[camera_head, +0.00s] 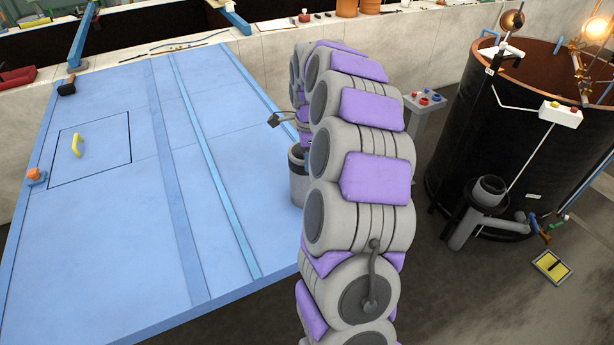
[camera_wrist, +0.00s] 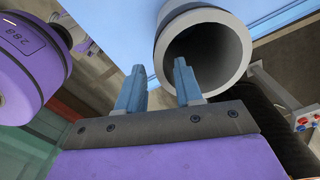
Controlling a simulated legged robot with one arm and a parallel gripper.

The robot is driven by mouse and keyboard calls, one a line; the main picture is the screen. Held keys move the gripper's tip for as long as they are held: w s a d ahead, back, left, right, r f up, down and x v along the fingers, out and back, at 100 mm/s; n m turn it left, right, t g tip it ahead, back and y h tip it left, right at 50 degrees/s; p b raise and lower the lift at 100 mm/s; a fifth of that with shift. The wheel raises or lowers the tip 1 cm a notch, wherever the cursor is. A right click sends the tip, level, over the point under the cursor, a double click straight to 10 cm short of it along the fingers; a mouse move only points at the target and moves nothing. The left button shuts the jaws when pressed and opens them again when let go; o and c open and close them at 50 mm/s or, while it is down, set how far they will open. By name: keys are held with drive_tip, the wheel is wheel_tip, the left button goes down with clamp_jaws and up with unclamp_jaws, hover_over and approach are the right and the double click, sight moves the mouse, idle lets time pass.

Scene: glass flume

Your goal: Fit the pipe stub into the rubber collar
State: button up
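The pipe stub is a hollow grey cylinder (camera_wrist: 238,72), its open end facing the wrist camera. In the head view the grey pipe stub (camera_head: 297,180) shows at the right edge of the blue deck, partly hidden behind my arm. My gripper (camera_wrist: 158,66) has its two blue fingers apart, close to the stub's near rim. The right finger overlaps the bore in the picture and the left one lies outside it; contact cannot be told. The rubber collar seems to be the dark ring (camera_head: 489,188) atop a grey elbow pipe (camera_head: 467,228) beside the black tank.
The blue deck (camera_head: 110,220) fills the left, with a yellow-handled hatch (camera_head: 90,150). The black tank (camera_head: 520,130) stands at right, with lamps and a white switch box (camera_head: 560,113). A small button stand (camera_head: 428,100) is behind my arm. A yellow-framed plate (camera_head: 552,267) lies on the floor.

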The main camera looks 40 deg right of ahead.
sight(306, 176)
drive_tip(key=f, duration=0.2)
drive_tip(key=a+f, duration=0.1)
drive_tip(key=f, duration=0.1)
drive_tip(key=shift+w+f+b, duration=0.1)
drive_tip(key=shift+w+b, duration=0.3)
drive_tip(key=shift+d+f, duration=0.1)
drive_tip(key=shift+d, duration=0.45)
drive_tip(key=shift+c, duration=0.2)
drive_tip(key=c, duration=0.3)
drive_tip(key=shift+a, duration=0.45)
clamp_jaws()
drive_tip(key=shift+d, duration=0.35)
drive_tip(key=shift+a, duration=0.2)
drive_tip(key=shift+d, duration=0.1)
